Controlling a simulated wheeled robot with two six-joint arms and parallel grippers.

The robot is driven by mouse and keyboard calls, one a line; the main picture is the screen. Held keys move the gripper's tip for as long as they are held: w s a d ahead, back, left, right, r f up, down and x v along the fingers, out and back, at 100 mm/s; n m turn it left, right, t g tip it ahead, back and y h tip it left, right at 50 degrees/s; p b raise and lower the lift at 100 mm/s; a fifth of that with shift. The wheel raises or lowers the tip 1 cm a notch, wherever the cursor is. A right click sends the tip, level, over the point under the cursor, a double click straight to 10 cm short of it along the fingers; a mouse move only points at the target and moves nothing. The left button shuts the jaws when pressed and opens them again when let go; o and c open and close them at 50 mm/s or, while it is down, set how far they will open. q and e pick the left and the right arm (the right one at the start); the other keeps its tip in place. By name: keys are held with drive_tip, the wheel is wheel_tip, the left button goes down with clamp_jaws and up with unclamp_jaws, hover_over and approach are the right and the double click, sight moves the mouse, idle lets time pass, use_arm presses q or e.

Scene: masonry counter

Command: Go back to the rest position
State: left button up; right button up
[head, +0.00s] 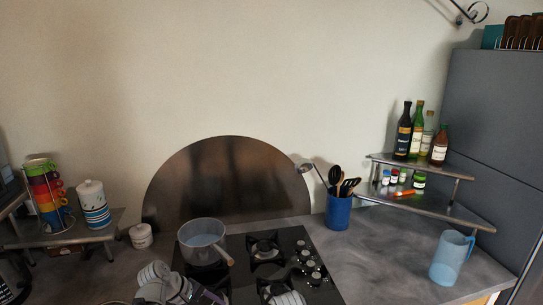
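White and grey parts of my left arm (172,287) show at the bottom edge, left of the hob and below the pot. A dark end piece lies beside them, but its fingers cannot be made out. A white ribbed part of my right arm (284,295) shows at the bottom edge, over the front of the hob. Its fingers are not clear either. No object is seen held by either arm.
A pot (203,243) stands on the black hob (240,285), its handle pointing front right. A blue utensil holder (338,212), a light blue jug (451,258) and a corner shelf (430,205) with bottles are to the right. A mug rack (48,197) and canister (94,205) stand left.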

use_arm(q)
drive_tip(key=s+d+f+m, duration=0.1)
drive_tip(key=s+d, duration=0.1)
drive_tip(key=s+d+m+g+y, duration=0.1)
drive_tip(key=s+d+m, duration=0.1)
drive_tip(key=s+d+f+m+g+y, duration=0.1)
drive_tip(key=d+m, duration=0.1)
drive_tip(key=shift+s+d+f, duration=0.3)
drive_tip(key=shift+s, duration=0.1)
drive_tip(key=s+d+f+m+g+y, duration=0.1)
drive_tip(key=s+d+m+y, duration=0.3)
drive_tip(key=s+m, duration=0.4)
drive_tip(key=shift+m+y, duration=0.5)
drive_tip(key=shift+y, duration=0.4)
drive_tip(key=shift+f, duration=0.1)
